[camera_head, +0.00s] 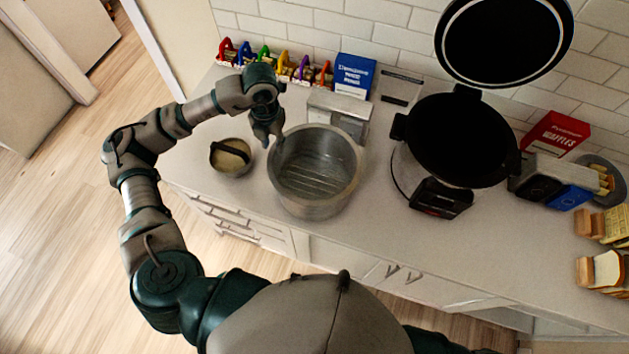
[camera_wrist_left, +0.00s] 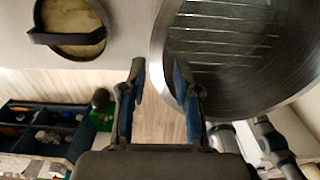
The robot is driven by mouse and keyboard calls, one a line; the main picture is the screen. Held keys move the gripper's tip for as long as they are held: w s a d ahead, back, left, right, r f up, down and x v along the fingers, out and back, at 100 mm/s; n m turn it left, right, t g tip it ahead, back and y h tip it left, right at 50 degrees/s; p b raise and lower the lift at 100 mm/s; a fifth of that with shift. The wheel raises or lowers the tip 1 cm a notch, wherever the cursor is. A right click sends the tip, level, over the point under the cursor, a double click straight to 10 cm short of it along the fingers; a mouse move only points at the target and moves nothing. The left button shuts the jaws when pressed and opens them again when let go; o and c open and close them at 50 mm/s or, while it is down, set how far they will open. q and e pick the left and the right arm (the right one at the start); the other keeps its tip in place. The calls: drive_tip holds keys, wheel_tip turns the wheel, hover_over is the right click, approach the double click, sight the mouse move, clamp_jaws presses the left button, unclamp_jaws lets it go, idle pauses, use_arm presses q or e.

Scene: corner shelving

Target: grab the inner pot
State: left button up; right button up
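A large round silver metal pot (camera_head: 312,205), which looks like the inner pot, stands upright on the counter with its top open. In the left wrist view its near rim and wall (camera_wrist_left: 285,98) fill the upper right. My left gripper (camera_head: 268,138) points down at the pot's upper left rim in the head view. In the left wrist view its two fingers (camera_wrist_left: 158,78) are apart with nothing held between them; the right finger overlaps the pot's edge. Whether it touches the pot I cannot tell. My right gripper is outside both views.
A small round container with a dark handle (camera_head: 230,157) stands just left of the pot. A grey metal box (camera_head: 340,116) is close behind it. A black cooker (camera_head: 462,140) with its lid up stands to the right. Colourful packages (camera_head: 290,66) line the wall. Counter front is clear.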

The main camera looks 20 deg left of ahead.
sight(277, 156)
use_arm(q)
drive_tip(key=f, duration=0.3)
drive_tip(key=f+p, duration=0.1)
drive_tip(key=f, duration=0.3)
drive_tip(key=shift+w+f, duration=0.2)
drive_tip(key=shift+f, duration=0.45)
clamp_jaws()
drive_tip(key=shift+w+r, duration=0.1)
